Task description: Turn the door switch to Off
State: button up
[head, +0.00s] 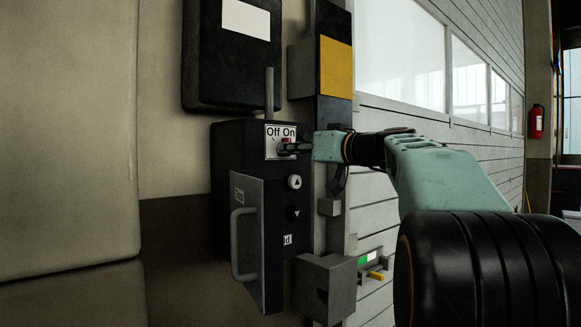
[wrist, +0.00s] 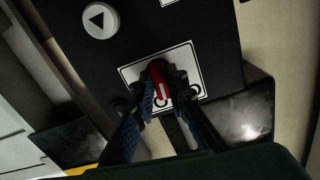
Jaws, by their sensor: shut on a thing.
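The door switch is a small red knob (head: 286,141) on a white plate (head: 272,150) marked "Off" and "On". The plate is on the front of a black control box (head: 232,150) on the wall. My gripper (head: 289,149) reaches in from the right and is at the knob, just below the word "On". In the wrist view the red knob (wrist: 159,77) sits between the two fingers of my gripper (wrist: 161,92), which is shut on it. The fingers hide part of the knob and of the plate, so its exact pointing direction is hard to tell.
Below the plate are a round up-arrow button (head: 294,182) and a down-arrow button (head: 294,213). A box door with a grey handle (head: 238,245) stands out in front at lower left. A grey conduit (head: 269,90) rises above the box. A grey block (head: 323,285) juts out below.

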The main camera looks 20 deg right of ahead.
jog(key=n+b, duration=0.4)
jog(key=n, duration=0.1)
jog(key=n+b, duration=0.5)
jog(key=shift+a+f, duration=0.15)
jog(key=o, duration=1.6)
jog(key=shift+c, duration=0.2)
jog(key=b+v, duration=0.2)
jog(key=v, duration=0.5)
